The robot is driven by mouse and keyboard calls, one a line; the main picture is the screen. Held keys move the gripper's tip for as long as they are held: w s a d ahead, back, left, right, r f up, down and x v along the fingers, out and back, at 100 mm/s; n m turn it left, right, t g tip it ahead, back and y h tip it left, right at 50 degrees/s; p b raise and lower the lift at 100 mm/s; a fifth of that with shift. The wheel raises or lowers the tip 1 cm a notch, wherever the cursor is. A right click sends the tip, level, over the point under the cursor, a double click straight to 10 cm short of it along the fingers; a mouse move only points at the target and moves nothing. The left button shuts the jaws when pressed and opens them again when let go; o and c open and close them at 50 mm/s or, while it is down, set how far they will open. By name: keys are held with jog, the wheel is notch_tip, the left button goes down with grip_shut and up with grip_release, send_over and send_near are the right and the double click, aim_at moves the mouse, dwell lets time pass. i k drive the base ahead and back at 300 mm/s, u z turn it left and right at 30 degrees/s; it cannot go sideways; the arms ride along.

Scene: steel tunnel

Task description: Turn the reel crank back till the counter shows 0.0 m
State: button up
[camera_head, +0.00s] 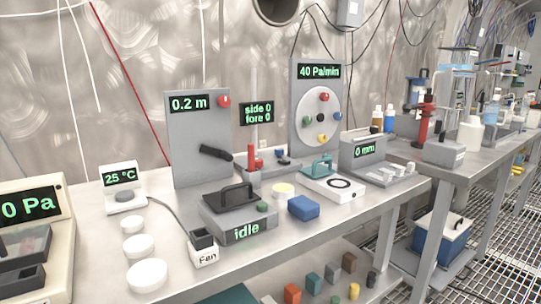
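A grey upright panel (190,135) stands on the steel bench left of centre. Its counter (188,104) reads 0.2 m in green on black. A red round knob or button (224,101) sits at its upper right. A black crank (214,152) is on the panel's face, its arm sloping down to the right with the handle end at the lower right. The crank looks unobstructed. My gripper is not in view.
In front of the panel lies a grey device (240,224) marked idle. Right of it stand a small red-topped device (251,160) and a dial panel (318,105) reading 40 Pa/min. A 25 °C display (119,177) and white discs (139,245) are at the left. A Fan switch (203,251) is near the front.

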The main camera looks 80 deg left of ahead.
aim_at(205, 149)
jog(key=k, duration=1.05)
jog(key=u, duration=1.5)
